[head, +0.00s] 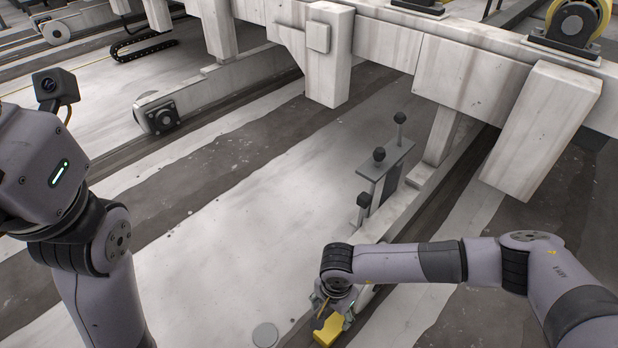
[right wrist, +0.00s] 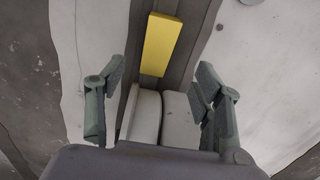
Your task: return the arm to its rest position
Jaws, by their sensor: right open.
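My right arm (head: 430,262) reaches in from the right, low over the scene. My right gripper (head: 333,308) points down, with its fingers spread and nothing between them. A yellow block (head: 327,333) lies just below and in front of it in the head view, partly hidden by the gripper. The right wrist view shows the block (right wrist: 161,44) beyond the open fingers, apart from both. My left arm (head: 95,245) is raised at the left edge. Its gripper is outside the picture.
A grey stand with black-knobbed posts (head: 385,165) rises behind my right arm. A heavy whitish beam frame (head: 430,65) crosses the back and right, with thick legs. A flat round disc (head: 265,335) lies at the bottom. The pale slab (head: 215,235) between my arms is mostly clear.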

